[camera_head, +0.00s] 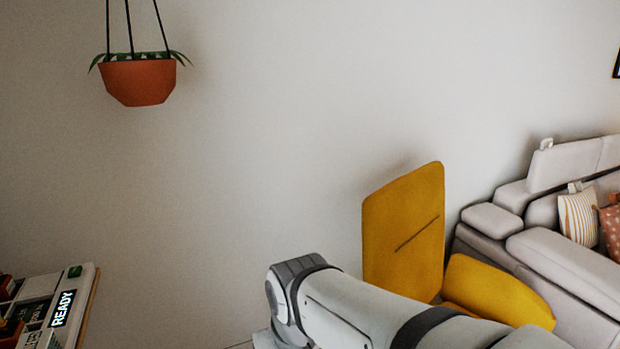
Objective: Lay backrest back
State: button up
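A yellow backrest (403,228) stands nearly upright against the pale wall, with a dark slanted line across its face. It belongs to a yellow chair whose rounded side part (497,291) shows at its lower right. My white and grey arm crosses in front of the chair's lower part and hides much of the seat and base. My gripper is outside the picture, so its state and its distance from the backrest do not show.
A grey sofa (568,258) with a striped cushion (578,217) and a pinkish patterned cushion (610,226) stands close on the right. An orange hanging planter (138,82) is at the upper left. A device reading READY (62,308) sits at the lower left.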

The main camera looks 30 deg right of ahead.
aim_at(403, 221)
jog(key=z, duration=0.6)
jog(key=i, duration=0.9)
jog(key=z, duration=0.55)
jog(key=k, duration=0.95)
jog(key=z, duration=0.2)
jog(key=i, duration=0.95)
jog(key=u, duration=0.05)
